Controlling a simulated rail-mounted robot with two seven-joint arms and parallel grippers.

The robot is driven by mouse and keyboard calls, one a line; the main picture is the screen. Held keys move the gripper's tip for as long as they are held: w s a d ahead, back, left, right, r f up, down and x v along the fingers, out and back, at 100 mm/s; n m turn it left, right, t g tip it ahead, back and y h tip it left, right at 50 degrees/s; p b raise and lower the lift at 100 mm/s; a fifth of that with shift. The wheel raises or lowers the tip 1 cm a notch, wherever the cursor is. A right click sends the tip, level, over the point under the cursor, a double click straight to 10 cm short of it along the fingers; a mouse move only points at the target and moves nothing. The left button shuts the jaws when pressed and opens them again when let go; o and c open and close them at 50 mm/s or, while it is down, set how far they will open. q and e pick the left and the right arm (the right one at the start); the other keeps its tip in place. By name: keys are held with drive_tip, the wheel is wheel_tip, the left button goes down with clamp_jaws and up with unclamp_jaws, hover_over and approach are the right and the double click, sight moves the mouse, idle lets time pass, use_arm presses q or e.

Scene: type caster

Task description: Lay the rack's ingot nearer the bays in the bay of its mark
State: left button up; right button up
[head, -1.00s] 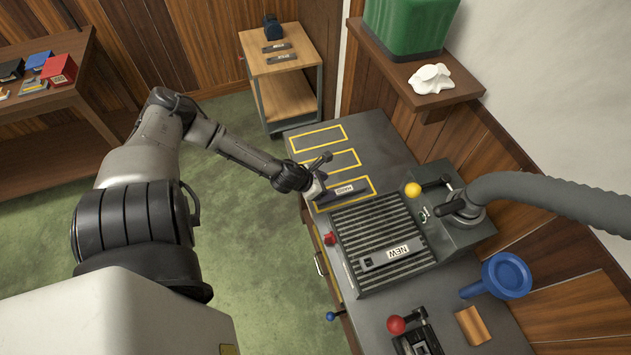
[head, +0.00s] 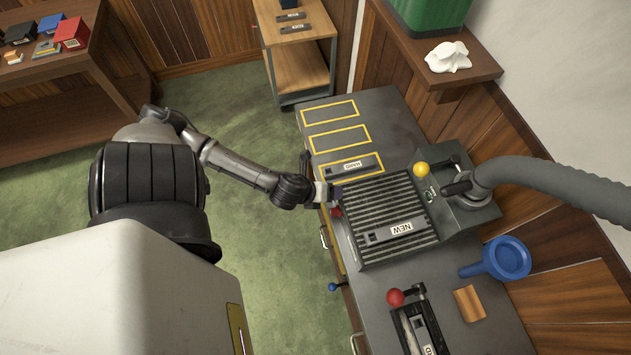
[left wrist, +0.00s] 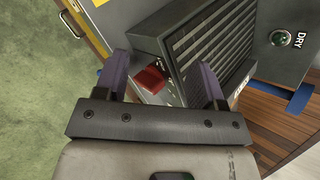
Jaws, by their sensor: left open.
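The ribbed rack (head: 375,201) stands on the grey bench and bears one dark ingot labelled NEW (head: 395,232). Another dark ingot labelled HARD (head: 340,170) lies inside the yellow outline of the bay nearest the rack. The middle bay (head: 340,138) and far bay (head: 329,111) are empty. My left gripper (head: 328,193) is beside the rack's left corner, apart from the HARD ingot. My right gripper is not in view.
A yellow-knobbed lever unit (head: 450,190) with a thick grey hose stands right of the rack. A red-knobbed device (head: 418,325), blue funnel (head: 507,258) and wooden block (head: 469,303) are toward the front. A trolley (head: 300,70) with labelled ingots stands behind the bench.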

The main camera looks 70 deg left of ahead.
use_arm(q)
drive_tip(key=s+d+r+n+g, duration=0.2)
drive_tip(key=d+n, duration=0.5)
drive_tip(key=n, duration=0.4)
drive_tip(key=s+d+r+n+g+h, duration=0.1)
drive_tip(key=s+d+r+n+g, duration=0.2)
drive_tip(key=s+d+n, duration=0.3)
drive_tip(key=d+r+n, duration=0.1)
drive_tip(key=d+n, duration=0.1)
drive_tip(key=n, duration=0.2)
drive_tip(key=shift+s+d+n+h, duration=0.25)
drive_tip(key=shift+d+n+h, duration=0.05)
drive_tip(key=shift+n, duration=0.1)
